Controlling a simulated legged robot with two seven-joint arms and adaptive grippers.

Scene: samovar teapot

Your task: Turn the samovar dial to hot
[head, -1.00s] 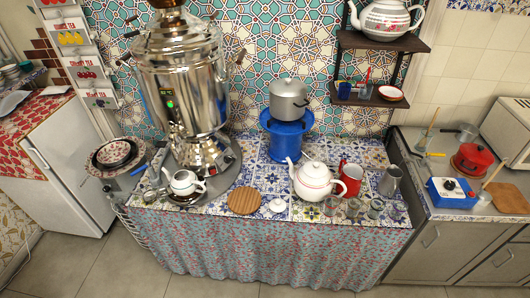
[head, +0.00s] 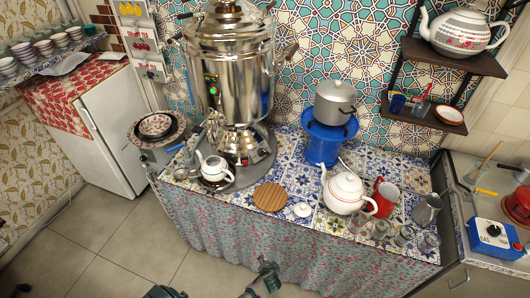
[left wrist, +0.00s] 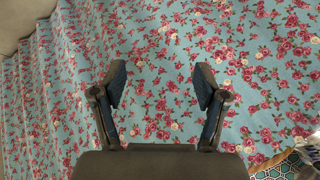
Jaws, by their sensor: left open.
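The samovar (head: 232,75) is a tall shiny metal urn at the back left of the tiled counter. A green-lit display (head: 212,88) shows on its body. A dark control panel (head: 262,153) sits on the front of its base; the dial and its setting are too small to make out. My left gripper (left wrist: 160,85) is open and empty in the left wrist view, its two fingers apart before the floral curtain (left wrist: 160,40). Dark parts of my own arms show at the bottom edge of the head view, well below the samovar.
A small white teapot (head: 215,170) stands in front of the samovar. A round wooden board (head: 270,196), a larger white teapot (head: 345,192), a red mug (head: 384,198) and a pot (head: 334,101) on a blue stove (head: 322,143) stand to the right. Floor at lower left is clear.

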